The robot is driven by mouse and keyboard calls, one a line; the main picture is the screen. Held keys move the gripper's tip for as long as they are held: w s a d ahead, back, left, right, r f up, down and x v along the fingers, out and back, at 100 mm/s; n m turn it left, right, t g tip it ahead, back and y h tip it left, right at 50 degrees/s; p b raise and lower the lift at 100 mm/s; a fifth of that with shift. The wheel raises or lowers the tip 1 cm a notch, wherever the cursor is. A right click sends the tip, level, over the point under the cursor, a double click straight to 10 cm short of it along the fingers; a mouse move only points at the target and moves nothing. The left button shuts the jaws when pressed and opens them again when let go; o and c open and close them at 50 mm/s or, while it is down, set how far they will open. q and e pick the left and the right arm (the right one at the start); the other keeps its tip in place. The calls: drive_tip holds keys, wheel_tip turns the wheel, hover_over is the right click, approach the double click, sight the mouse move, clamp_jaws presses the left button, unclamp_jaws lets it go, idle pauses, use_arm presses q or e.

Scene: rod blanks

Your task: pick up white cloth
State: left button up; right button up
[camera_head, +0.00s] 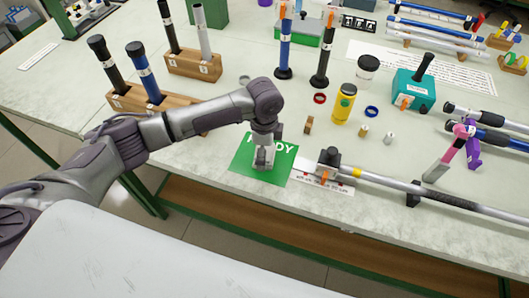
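My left arm reaches in from the left, and its gripper (264,162) points down over a green mat (277,177) with white lettering near the table's front edge. The gripper hides part of the mat and the lettering. A small pale patch shows at the fingertips; I cannot tell whether it is cloth or part of the fingers. I cannot make out a white cloth clearly anywhere else. Whether the fingers are open or shut is too small to tell. My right gripper is not in view.
A long rod (405,187) lies on supports right of the mat. A yellow bottle (343,104), a teal box (414,91) and small rings stand behind. Wooden blocks (193,66) holding upright rods are at the back left.

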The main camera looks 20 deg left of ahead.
use_arm(q)
drive_tip(key=c, duration=0.9)
drive_tip(key=shift+r, duration=0.1)
drive_tip(key=shift+r, duration=0.5)
wheel_tip(320, 180, up, 3)
drive_tip(key=shift+f, duration=0.2)
drive_tip(key=d+r+b, duration=0.2)
drive_tip(key=d+r, duration=0.5)
drive_tip(key=d, duration=0.4)
drive_tip(key=shift+s+d+r, duration=0.2)
drive_tip(key=shift+s+d, duration=0.15)
drive_tip(key=shift+s, duration=0.1)
